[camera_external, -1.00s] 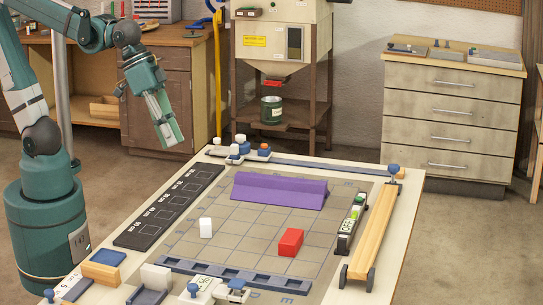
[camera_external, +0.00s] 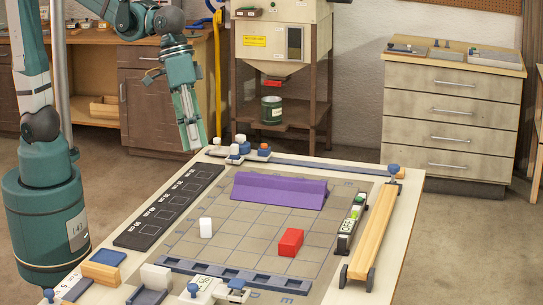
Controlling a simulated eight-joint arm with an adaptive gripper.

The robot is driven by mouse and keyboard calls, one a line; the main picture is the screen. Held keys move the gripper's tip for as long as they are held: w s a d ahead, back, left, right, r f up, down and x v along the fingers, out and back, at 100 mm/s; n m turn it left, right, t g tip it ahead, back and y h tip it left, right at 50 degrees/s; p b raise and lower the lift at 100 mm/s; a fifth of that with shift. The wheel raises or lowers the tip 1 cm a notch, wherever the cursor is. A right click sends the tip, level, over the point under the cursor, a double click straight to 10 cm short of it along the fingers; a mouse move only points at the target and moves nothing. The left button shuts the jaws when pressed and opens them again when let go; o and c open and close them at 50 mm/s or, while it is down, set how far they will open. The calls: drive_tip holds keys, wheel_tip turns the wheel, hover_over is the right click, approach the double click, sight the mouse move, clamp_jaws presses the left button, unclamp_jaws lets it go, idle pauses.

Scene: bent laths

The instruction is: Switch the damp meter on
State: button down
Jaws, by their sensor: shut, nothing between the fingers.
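My gripper (camera_external: 190,143) is shut and empty, pointing down above the far left edge of the table. A narrow dark device (camera_external: 341,244) with a green part on top and a small light label, which seems to read OFF, stands at the right of the grid mat; it may be the damp meter. A small white device (camera_external: 204,284) with a marked face sits at the table's front edge; I cannot tell for sure which of the two is the meter. My gripper is far from both.
A purple ridged block (camera_external: 279,190), a red block (camera_external: 290,242) and a white block (camera_external: 206,228) stand on the mat (camera_external: 250,226). Wooden laths (camera_external: 373,230) lie along the right edge. A dark slotted strip (camera_external: 168,207) lies at left. Small knobbed items (camera_external: 238,150) stand at the far corner.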

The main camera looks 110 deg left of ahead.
drive_tip(key=w+d+f+n+g+p, duration=0.2)
drive_tip(key=w+d+f+n+p, duration=0.1)
drive_tip(key=w+d, duration=0.5)
drive_tip(key=w+d+f+n+g+h+p, duration=0.1)
drive_tip(key=w+d+f+n+g+p, duration=0.1)
drive_tip(key=w+d+f+p, duration=0.4)
drive_tip(key=shift+w+d+f+n+g+p, duration=0.35)
drive_tip(key=shift+w+d+n, duration=0.35)
drive_tip(key=shift+w+d, duration=1.7)
drive_tip(key=shift+s+d, duration=0.7)
drive_tip(key=shift+s, duration=0.05)
approach(206, 293)
drive_tip(key=a+f, duration=0.1)
drive_tip(key=f, duration=0.1)
drive_tip(key=w+a+f, duration=0.1)
drive_tip(key=f, duration=0.1)
drive_tip(key=shift+w+a, duration=0.15)
drive_tip(key=shift+s+d+f+p, duration=0.15)
drive_tip(key=shift+s+d+p, duration=0.25)
drive_tip(key=shift+d, duration=0.55)
drive_tip(key=shift+s+d+f, duration=0.15)
drive_tip(key=shift+s+d, duration=0.35)
drive_tip(key=shift+d, duration=0.25)
drive_tip(key=shift+d, duration=0.1)
